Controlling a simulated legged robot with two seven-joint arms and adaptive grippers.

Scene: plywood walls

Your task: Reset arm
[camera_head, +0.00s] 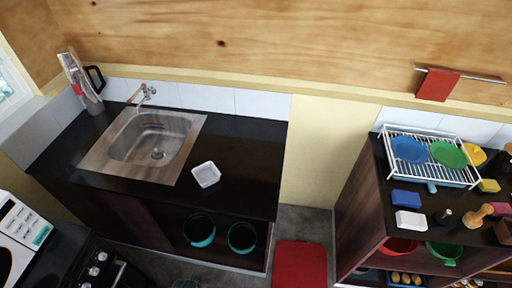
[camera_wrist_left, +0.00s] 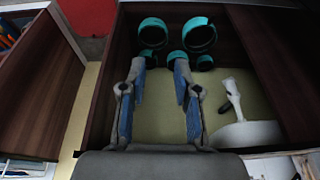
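My left gripper (camera_wrist_left: 159,72) shows in the left wrist view with its two blue-padded fingers spread apart. Nothing is between them. It points into a cabinet compartment with a pale floor (camera_wrist_left: 160,115). Teal-rimmed pots (camera_wrist_left: 153,33) stand beyond the fingertips, and I cannot tell the exact gap. Neither of my arms shows in the head view, and my right gripper is in no view.
In the head view, a dark counter (camera_head: 240,150) holds a sink (camera_head: 152,137) and a small white dish (camera_head: 206,174). A dish rack (camera_head: 430,155) stands on the right shelf unit. A red bin (camera_head: 299,264) is on the floor between. A white object (camera_wrist_left: 245,135) lies right of my fingers.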

